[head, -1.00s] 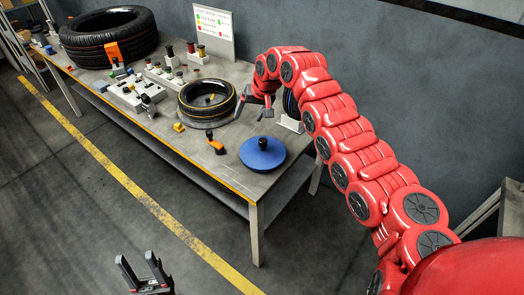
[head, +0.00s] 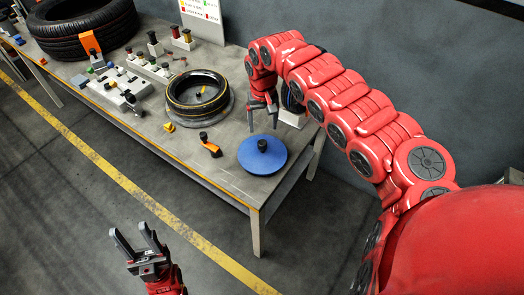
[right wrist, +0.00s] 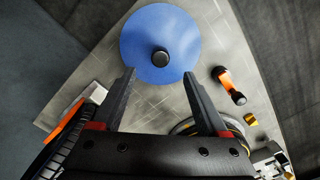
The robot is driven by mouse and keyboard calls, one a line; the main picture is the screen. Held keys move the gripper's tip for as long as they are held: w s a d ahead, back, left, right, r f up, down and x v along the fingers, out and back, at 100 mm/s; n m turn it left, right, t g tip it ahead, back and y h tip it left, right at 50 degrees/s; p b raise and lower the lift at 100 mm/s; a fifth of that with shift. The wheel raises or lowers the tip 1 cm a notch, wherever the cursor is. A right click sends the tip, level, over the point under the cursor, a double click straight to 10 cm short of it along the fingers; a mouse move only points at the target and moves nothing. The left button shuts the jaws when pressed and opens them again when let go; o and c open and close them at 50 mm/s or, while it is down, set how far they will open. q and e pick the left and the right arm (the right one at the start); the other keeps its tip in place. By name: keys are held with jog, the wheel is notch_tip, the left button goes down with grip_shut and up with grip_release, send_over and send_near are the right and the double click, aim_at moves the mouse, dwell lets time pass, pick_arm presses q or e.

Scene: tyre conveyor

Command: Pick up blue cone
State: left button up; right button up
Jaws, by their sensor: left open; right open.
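The blue cone (head: 265,157) is a wide blue disc with a black knob on top. It rests on the table near its front right corner. My right gripper (head: 263,124) is open and empty, above the table just behind the cone. In the right wrist view the cone (right wrist: 150,50) lies just beyond the open fingertips (right wrist: 160,75), with its knob roughly between their lines. My left gripper (head: 136,243) is open and empty, low over the floor in front of the table.
A tyre on a round stand (head: 199,90) and an orange-handled tool (head: 210,145) lie left of the cone. A small yellow piece (head: 169,127), a switch panel (head: 120,88) and a big tyre (head: 85,28) are further left. A white-based upright object (head: 292,117) stands behind the gripper.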

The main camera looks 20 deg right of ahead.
send_over(262, 142)
notch_tip(262, 142, down, 4)
jog(key=shift+s+f+p, duration=0.1)
jog(key=shift+f+p, duration=0.05)
jog(key=shift+p, duration=0.2)
jog(key=shift+f, duration=0.45)
notch_tip(262, 142, down, 4)
jog(key=shift+r+p, duration=0.15)
jog(key=shift+p, duration=0.7)
jog(key=shift+f, duration=0.45)
grip_shut()
